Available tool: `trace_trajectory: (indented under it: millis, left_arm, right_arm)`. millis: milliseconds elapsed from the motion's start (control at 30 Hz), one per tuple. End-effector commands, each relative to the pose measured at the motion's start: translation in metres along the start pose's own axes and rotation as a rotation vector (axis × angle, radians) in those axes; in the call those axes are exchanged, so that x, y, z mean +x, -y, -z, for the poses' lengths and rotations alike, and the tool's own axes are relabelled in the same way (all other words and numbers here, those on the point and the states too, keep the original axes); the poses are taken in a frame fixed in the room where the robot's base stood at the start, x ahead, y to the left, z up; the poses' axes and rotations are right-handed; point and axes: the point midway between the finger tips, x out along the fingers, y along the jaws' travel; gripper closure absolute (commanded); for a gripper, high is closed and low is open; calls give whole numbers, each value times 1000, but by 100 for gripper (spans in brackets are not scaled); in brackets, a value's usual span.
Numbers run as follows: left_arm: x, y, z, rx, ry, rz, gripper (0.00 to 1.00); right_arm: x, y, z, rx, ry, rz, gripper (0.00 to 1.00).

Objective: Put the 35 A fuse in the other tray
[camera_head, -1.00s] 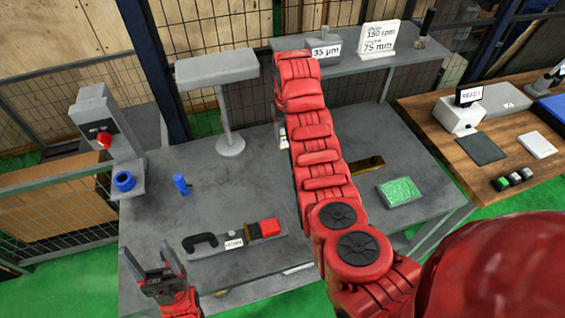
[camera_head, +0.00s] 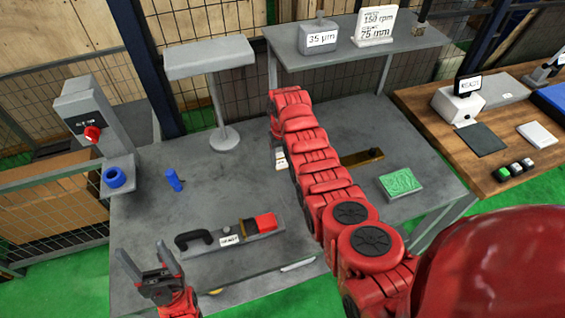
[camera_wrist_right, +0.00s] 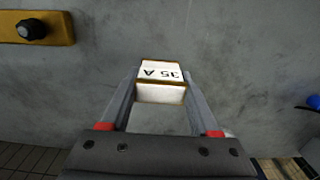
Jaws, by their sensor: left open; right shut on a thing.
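The 35 A fuse (camera_wrist_right: 161,92) is a white block with brown edges and a black "35 A" label, upside down in the right wrist view. My right gripper (camera_wrist_right: 161,100) is shut on it, one finger on each side. In the head view a small white piece (camera_head: 281,160) shows below the end of my right arm, apparently the fuse; the arm hides most of that gripper. Whether the fuse touches the table is unclear. My left gripper (camera_head: 146,262) is open and empty at the table's front left. I cannot make out a fuse tray for certain.
A raised shelf (camera_head: 350,42) stands behind. A wooden bench (camera_head: 440,135) is right.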

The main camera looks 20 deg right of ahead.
Motion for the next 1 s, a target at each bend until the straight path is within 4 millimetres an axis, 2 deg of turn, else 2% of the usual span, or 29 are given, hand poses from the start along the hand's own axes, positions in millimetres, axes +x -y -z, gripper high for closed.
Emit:
trace_trajectory:
  millis: [433,867,900,1000]
  left_arm:
    - [0,0,0,0,0,0,31]
    - [-6,0,-1,0,0,0,31]
    - [-4,0,-1,0,0,0,31]
    - [-4,0,-1,0,0,0,31]
  right_arm:
    - [32,0,1,1,-2,0,99]
    - [39,0,0,0,-2,0,99]
    - [37,0,0,0,-3,0,33]
    - [37,0,0,0,-2,0,15]
